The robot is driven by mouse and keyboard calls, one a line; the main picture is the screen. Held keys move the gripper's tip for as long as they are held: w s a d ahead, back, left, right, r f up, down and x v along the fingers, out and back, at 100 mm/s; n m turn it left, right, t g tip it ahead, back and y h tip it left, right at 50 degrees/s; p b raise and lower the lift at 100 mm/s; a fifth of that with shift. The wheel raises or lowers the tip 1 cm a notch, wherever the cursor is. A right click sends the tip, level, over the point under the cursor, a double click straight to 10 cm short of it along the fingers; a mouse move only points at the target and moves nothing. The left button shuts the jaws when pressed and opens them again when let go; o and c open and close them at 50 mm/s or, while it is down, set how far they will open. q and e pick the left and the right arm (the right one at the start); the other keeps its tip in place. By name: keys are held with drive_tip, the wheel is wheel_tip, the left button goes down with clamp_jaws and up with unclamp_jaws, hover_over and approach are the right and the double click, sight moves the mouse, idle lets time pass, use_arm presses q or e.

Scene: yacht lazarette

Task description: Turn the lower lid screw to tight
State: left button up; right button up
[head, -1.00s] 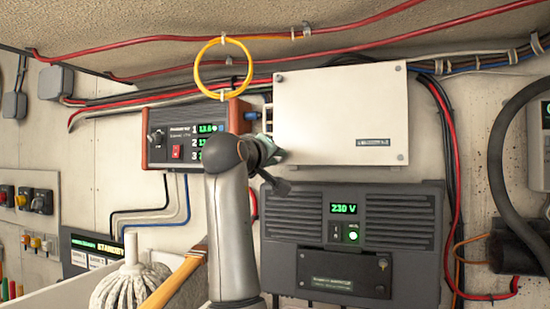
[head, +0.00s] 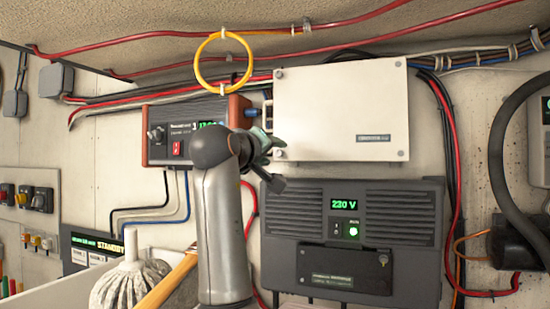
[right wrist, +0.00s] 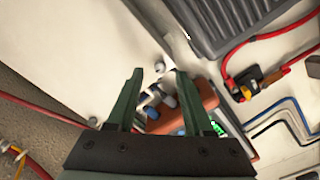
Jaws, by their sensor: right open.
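A cream lid (head: 340,108) closes a wall box, with small round screws at its corners. The lower right screw (head: 401,153) is clear of my arm. My right gripper (head: 274,150) is at the lid's lower left corner, where the screw is hard to make out in the head view. In the right wrist view the gripper (right wrist: 133,78) is open, with its two green fingers apart and nothing seen held. A small pale round screw head (right wrist: 160,67) shows just beyond one fingertip, at the lid's edge. Contact cannot be told. My left gripper is not in view.
A brown-sided instrument (head: 158,135) is left of the lid, partly behind my right arm. A dark inverter panel (head: 400,235) reading 230 V is below. A yellow cable loop (head: 197,75) hangs above. A mop (head: 128,285) stands at lower left.

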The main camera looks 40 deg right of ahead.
drive_tip(key=b+v, duration=0.2)
drive_tip(key=v, duration=0.8)
drive_tip(key=shift+d, duration=0.1)
